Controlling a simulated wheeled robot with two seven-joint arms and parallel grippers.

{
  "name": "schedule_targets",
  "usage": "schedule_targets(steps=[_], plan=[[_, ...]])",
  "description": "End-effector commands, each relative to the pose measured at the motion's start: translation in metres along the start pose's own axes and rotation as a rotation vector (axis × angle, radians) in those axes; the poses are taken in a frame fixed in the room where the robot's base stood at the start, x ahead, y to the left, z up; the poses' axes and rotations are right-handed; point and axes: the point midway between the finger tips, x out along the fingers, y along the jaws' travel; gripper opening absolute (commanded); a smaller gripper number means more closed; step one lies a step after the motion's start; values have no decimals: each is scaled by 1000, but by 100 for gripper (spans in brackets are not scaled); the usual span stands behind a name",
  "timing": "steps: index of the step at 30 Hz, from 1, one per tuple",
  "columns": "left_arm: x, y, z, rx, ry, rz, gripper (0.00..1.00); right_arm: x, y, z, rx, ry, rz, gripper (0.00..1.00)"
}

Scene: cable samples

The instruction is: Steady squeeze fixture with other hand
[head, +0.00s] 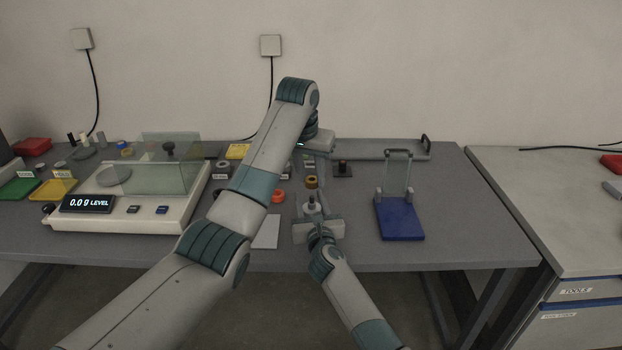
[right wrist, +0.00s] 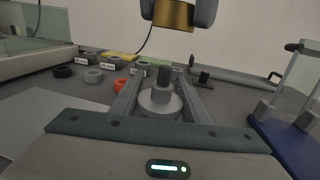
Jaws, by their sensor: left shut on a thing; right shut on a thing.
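The squeeze fixture appears to be a grey round base with a stepped upright post; it stands on the bench in the head view (head: 311,206) and right wrist view (right wrist: 160,99). My right gripper (head: 312,216) is shut on this grey fixture from the front, with one finger on each side of its base. My left gripper (head: 312,175) is above it, shut on a brass-coloured cylinder (head: 312,183). The right wrist view shows the brass cylinder (right wrist: 173,15) between the left fingers, apart from and above the post. My left forearm hides part of the bench.
A scale (head: 125,215) reading 0.0 g stands at left. A blue-based stand (head: 401,220) with an upright clear plate is at right. Orange (head: 277,195) and grey rings lie left of the fixture. A white sheet (head: 266,232) lies near the front. The bench's right front is clear.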

Motion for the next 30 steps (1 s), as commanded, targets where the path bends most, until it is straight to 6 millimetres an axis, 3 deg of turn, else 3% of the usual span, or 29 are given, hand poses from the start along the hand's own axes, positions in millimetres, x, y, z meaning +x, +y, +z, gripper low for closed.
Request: schedule_targets(steps=[14, 15, 18, 30], plan=[[-8, 0, -2, 0, 0, 0, 4, 0, -1, -1, 0, 2, -1, 14], [-8, 0, -2, 0, 0, 0, 4, 0, -1, -1, 0, 2, -1, 43], [-7, 0, -2, 0, 0, 0, 4, 0, -1, -1, 0, 1, -1, 63], [-7, 0, -2, 0, 0, 0, 4, -2, 0, 0, 0, 0, -1, 63]])
